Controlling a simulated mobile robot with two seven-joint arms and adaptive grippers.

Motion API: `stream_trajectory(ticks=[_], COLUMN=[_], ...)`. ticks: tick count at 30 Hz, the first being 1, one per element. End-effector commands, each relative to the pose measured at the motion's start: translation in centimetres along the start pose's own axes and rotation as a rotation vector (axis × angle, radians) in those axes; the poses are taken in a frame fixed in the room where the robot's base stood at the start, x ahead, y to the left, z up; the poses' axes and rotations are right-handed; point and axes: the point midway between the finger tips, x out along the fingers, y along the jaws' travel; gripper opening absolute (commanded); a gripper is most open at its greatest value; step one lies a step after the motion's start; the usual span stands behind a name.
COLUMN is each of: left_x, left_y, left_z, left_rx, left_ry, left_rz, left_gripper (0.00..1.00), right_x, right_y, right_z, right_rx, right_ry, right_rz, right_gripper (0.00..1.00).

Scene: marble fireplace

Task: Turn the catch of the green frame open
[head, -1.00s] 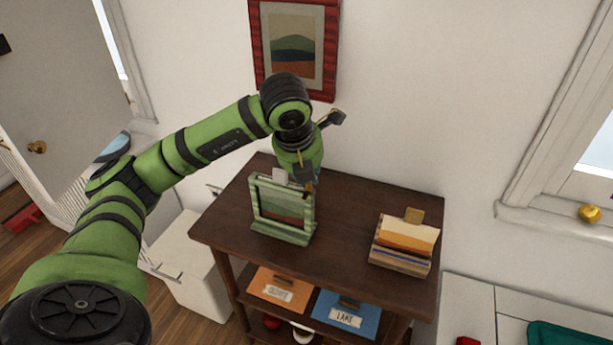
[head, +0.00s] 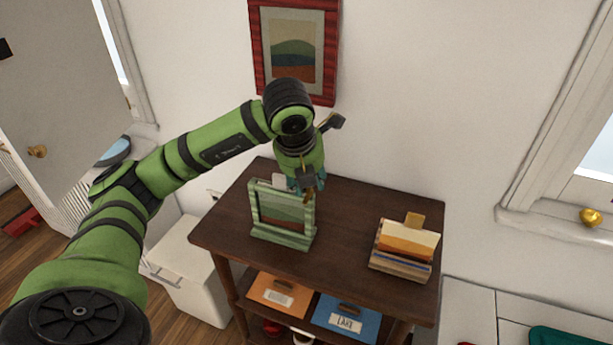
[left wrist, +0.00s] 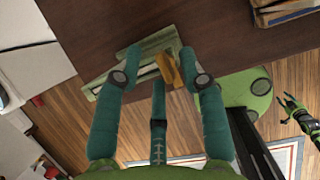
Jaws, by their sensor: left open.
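The green frame (head: 283,238) stands upright on the dark wooden table, with a striped landscape picture in it. My left gripper (head: 306,188) is at the frame's upper right corner and partly hides it. In the left wrist view, the green frame (left wrist: 110,78) is seen from above. A brass-coloured piece (left wrist: 168,72), which looks like the catch, sits at its edge. The teal fingers of my left gripper (left wrist: 160,58) are open on either side of this piece, without a visible grip. A dark and green claw at the right edge looks like my right gripper (left wrist: 298,115); its opening is unclear.
A stack of cards or pictures with a gold clip (head: 404,248) stands right of the frame on the table (head: 345,220). A red-framed picture (head: 294,50) hangs on the wall behind. Orange and blue labelled folders (head: 346,318) lie on the shelf below.

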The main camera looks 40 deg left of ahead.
Motion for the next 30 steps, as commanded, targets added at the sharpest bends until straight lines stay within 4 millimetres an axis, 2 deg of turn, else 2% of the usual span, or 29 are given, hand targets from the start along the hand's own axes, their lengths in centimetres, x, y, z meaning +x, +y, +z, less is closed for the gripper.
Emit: stream_trajectory(ticks=[5, 8, 14, 18, 24, 30], left_x=[-1.3, -3.1, -7.9, -9.8, -11.4, -12.0], left_y=[0.0, 0.0, -0.1, 0.1, 0.0, 0.0], left_z=[0.1, 0.2, 0.1, 0.1, 0.1, 0.0], left_rx=[-0.001, 0.000, 0.002, 0.000, 0.000, 0.000], left_ry=[-0.004, -0.007, -0.009, -0.007, -0.004, -0.001], left_rz=[-0.001, -0.002, -0.002, 0.000, 0.000, 0.000], left_gripper=[0.41, 0.41, 0.41, 0.41, 0.41, 0.41], right_x=[0.0, 0.0, 0.0, 0.0, 0.0, 0.0], right_y=[0.1, 0.0, -0.1, -0.1, -0.1, -0.1], right_z=[0.0, 0.0, -0.1, -0.1, -0.1, -0.1], right_rx=[0.000, 0.000, 0.001, 0.001, 0.001, 0.001], right_ry=[0.000, 0.000, 0.000, 0.001, 0.000, 0.000], right_rz=[0.001, 0.000, -0.001, -0.001, -0.001, -0.001], right_gripper=[0.40, 0.40, 0.40, 0.40, 0.40, 0.40])
